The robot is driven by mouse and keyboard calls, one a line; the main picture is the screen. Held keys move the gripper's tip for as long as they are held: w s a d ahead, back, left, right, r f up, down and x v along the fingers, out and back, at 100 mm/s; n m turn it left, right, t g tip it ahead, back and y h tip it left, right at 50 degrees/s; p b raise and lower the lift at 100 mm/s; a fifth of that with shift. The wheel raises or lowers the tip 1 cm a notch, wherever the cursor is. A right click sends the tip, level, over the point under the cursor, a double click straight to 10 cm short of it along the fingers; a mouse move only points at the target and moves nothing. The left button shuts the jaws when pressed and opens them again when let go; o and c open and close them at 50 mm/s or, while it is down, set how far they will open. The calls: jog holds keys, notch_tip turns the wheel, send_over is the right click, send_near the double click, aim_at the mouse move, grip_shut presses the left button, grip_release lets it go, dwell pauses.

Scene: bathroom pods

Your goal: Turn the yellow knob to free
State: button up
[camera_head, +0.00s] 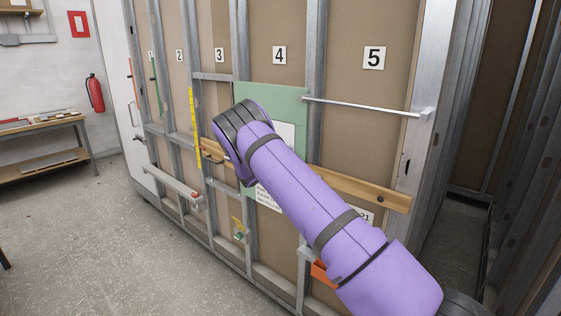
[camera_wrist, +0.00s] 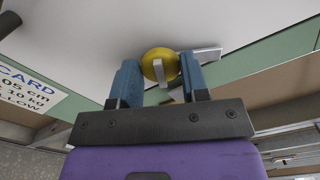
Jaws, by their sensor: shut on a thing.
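The yellow knob (camera_wrist: 158,64) shows in the wrist view on a pale panel, with a grey metal piece beside it on the right. My gripper (camera_wrist: 160,76) has its two blue fingers on either side of the knob and is shut on it. A raised grip bar on the knob runs between the fingers. In the head view my purple arm hides the knob and the gripper. The green panel (camera_head: 262,97) with a white sheet on it shows behind the arm. I cannot read a free mark in either view.
A wooden rail (camera_head: 362,188) crosses the stud wall behind my arm. A metal rod (camera_head: 362,106) sticks out at the upper right. An orange bin (camera_head: 320,272) sits low by the arm. A workbench (camera_head: 42,150) and a fire extinguisher (camera_head: 95,93) are at the left. The floor (camera_head: 90,235) at left is clear.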

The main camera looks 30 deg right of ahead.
jog(key=n, duration=0.4)
jog(key=shift+f+n, duration=0.1)
jog(key=shift+n, duration=0.2)
dwell(0.3)
jog(key=o, duration=0.6)
jog(key=shift+o, duration=0.2)
jog(key=shift+a, duration=0.1)
jog(key=v, duration=1)
jog(key=shift+a, duration=0.35)
jog(key=shift+s, duration=0.1)
